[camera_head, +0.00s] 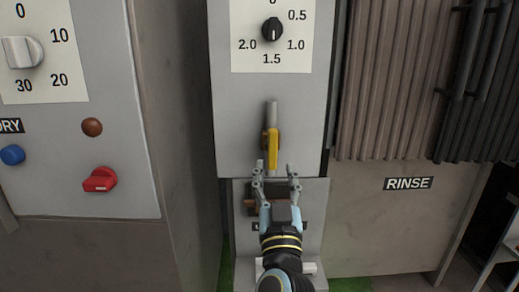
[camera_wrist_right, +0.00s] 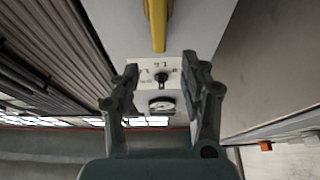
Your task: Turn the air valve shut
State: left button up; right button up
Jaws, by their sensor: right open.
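The air valve's yellow lever (camera_head: 272,146) is on the grey panel, below the dial. It points downward, in line with a short grey vertical pipe (camera_head: 271,112) above it. In the right wrist view the yellow lever (camera_wrist_right: 158,25) shows at the top edge, beyond the fingertips and partly cut off. My right gripper (camera_head: 276,172) is open and empty just below the lever's lower end, its fingers pointing up, one to each side of the lever's line. The right gripper's fingers also show apart in the wrist view (camera_wrist_right: 160,72). My left gripper is not in view.
A black knob (camera_head: 272,29) on a numbered dial sits above the valve. A left cabinet (camera_head: 100,190) carries a white knob (camera_head: 22,52), a blue button (camera_head: 12,155), a brown button (camera_head: 92,127) and a red switch (camera_head: 99,180). A RINSE sign (camera_head: 408,183) is at right.

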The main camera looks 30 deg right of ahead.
aim_at(273, 144)
jog(key=x, duration=1.1)
jog(key=shift+d+f+b, duration=0.1)
jog(key=shift+f+b, duration=0.1)
jog(key=shift+b, duration=0.15)
grip_shut()
